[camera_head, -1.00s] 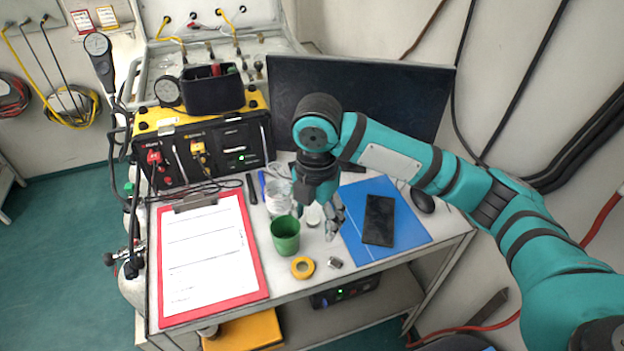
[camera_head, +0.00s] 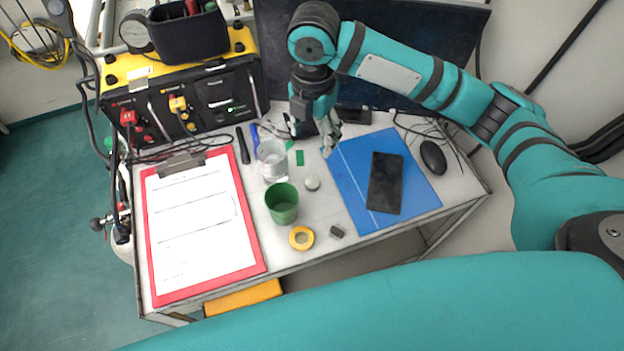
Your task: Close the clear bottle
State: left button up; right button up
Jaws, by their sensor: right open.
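The clear bottle (camera_head: 272,161) stands upright on the table, behind the green cup. Its top looks open, though fine detail is too small to tell. A small round whitish-grey piece (camera_head: 312,184), like a cap, lies on the table to the right of the bottle. My right gripper (camera_head: 311,143) points down with its fingers spread and empty. It is to the right of and slightly behind the bottle, behind the round piece and apart from it. My left gripper is out of view.
A green cup (camera_head: 282,204), yellow tape roll (camera_head: 301,238) and small metal piece (camera_head: 337,231) stand in front. A red clipboard (camera_head: 258,266) lies left; a blue folder (camera_head: 419,190) with a black phone (camera_head: 385,182) lies right. A dark monitor (camera_head: 260,55) stands behind.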

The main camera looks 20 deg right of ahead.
jog(key=p, duration=0.2)
send_over(312, 182)
jog(key=f, duration=1)
jog(key=shift+w+d, duration=0.2)
jog(key=shift+w, duration=0.1)
jog(key=shift+f, duration=0.45)
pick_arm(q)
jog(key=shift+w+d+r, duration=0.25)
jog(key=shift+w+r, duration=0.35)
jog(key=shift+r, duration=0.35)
pick_arm(e)
jog(key=f, duration=0.1)
jog(key=f+p, duration=0.1)
jog(key=f, duration=0.2)
jog(key=shift+s+a+f, duration=0.2)
jog(key=shift+s+f, duration=0.1)
jog(key=shift+f, duration=0.3)
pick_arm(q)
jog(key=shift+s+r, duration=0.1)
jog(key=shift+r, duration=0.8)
pick_arm(e)
jog(key=c, duration=0.8)
